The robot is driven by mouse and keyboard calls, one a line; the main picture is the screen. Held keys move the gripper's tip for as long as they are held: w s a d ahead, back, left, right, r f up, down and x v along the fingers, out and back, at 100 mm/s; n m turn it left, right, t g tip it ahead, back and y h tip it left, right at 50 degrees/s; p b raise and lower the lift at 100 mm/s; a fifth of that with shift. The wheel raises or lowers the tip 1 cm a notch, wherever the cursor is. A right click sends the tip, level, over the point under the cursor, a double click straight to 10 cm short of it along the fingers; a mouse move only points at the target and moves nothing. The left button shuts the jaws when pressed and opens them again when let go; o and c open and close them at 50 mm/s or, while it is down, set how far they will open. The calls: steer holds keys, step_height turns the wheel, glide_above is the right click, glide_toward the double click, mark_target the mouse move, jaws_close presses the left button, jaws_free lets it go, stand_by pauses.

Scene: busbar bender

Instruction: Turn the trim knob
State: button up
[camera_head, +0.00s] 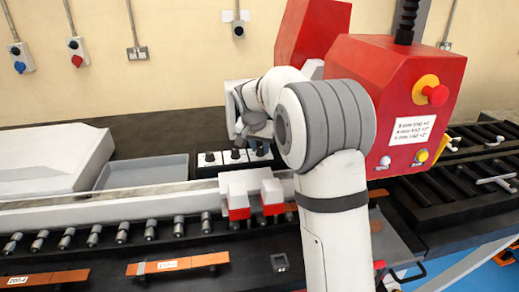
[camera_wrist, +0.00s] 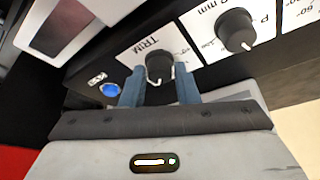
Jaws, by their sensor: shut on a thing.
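The trim knob (camera_wrist: 160,65) is a dark round knob on a white plate (camera_wrist: 127,54) printed "TRIM", in the wrist view. My gripper (camera_wrist: 160,88) has its two blue-grey fingers on either side of the knob and is shut on it. In the head view, my gripper (camera_head: 247,118) reaches down to the row of knobs behind the rail, and my arm hides part of that row. The trim knob cannot be made out clearly there.
Another dark knob (camera_wrist: 236,30) sits right of the trim knob, and a blue button (camera_wrist: 110,90) sits at its left. A red control box (camera_head: 395,100) with an emergency stop (camera_head: 432,91) stands right of my arm. A grey tray (camera_head: 145,172) lies left.

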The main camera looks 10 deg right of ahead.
steer(key=o, duration=1)
steer(key=shift+c, duration=0.2)
steer(key=shift+a+r, duration=0.1)
steer(key=v, duration=0.7)
steer(key=shift+r+b, duration=0.3)
steer(key=shift+b, duration=0.15)
steer(key=s+n, duration=0.1)
steer(key=s, duration=0.4)
steer(key=s+d+n, duration=0.1)
steer(key=s, duration=0.5)
steer(key=s+f+n+y, duration=0.1)
steer(key=s, duration=0.5)
steer(key=shift+s+d+f+g, duration=0.15)
steer(key=shift+s+d+g, duration=0.15)
steer(key=shift+d, duration=0.1)
steer(key=s+f+n, duration=0.1)
steer(key=s+f, duration=0.1)
steer(key=s, duration=0.4)
steer(key=s+f+n, duration=0.1)
steer(key=s+f, duration=0.2)
steer(key=s, duration=0.2)
steer(key=s+f+n+y, duration=0.1)
steer(key=s+f, duration=0.2)
steer(key=s, duration=0.3)
steer(key=shift+s, duration=0.35)
